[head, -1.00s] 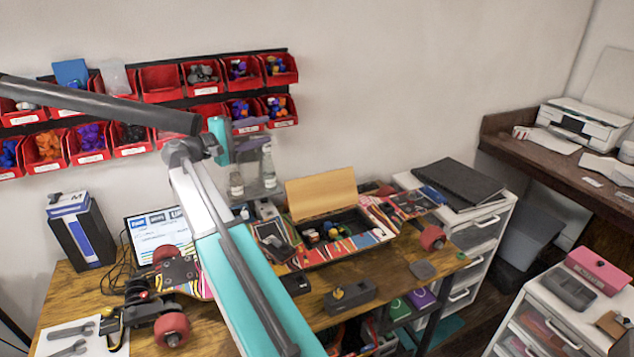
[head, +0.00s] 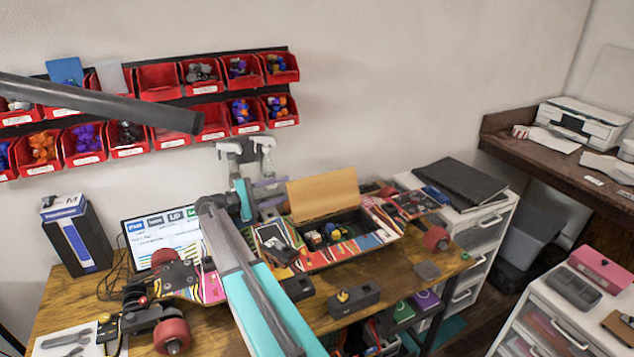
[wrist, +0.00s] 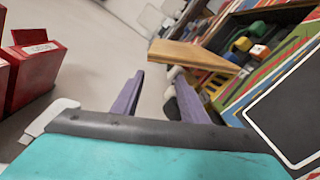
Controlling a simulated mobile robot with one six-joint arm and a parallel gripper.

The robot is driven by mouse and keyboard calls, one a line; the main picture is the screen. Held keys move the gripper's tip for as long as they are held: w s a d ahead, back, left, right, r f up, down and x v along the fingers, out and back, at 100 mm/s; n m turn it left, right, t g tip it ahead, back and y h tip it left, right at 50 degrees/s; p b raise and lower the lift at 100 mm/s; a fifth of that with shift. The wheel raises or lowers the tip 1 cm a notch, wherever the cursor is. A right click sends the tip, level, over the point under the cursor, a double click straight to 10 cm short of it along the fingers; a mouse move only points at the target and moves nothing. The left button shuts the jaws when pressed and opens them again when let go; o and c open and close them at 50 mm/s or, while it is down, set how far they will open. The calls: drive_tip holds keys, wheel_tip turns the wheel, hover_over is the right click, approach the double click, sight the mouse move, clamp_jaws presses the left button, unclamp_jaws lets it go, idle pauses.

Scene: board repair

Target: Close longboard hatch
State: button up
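The longboard (head: 375,237), with a colourful striped deck, lies on the wooden workbench. Its hatch lid (head: 323,195), a tan panel, stands raised at the back edge of the open compartment (head: 348,222). Small coloured parts sit inside the compartment. In the wrist view the lid (wrist: 190,55) is ahead and slightly right of the fingers, with the compartment (wrist: 240,45) beyond it. My gripper (head: 272,193) is behind the board, just left of the lid. Its two purple fingers are apart and empty in the wrist view (wrist: 160,95). I cannot tell whether a finger touches the lid.
A small dark box (head: 352,300) lies at the bench front. Red bins (head: 243,112) hang on the wall above.

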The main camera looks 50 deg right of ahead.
sight(319, 180)
drive_tip(key=shift+a, duration=0.15)
drive_tip(key=p+x, duration=0.4)
drive_tip(key=x, duration=1)
drive_tip(key=shift+w, duration=0.15)
drive_tip(key=shift+r, duration=0.1)
clamp_jaws()
drive_tip(key=shift+a, duration=0.35)
drive_tip(key=shift+d, duration=0.35)
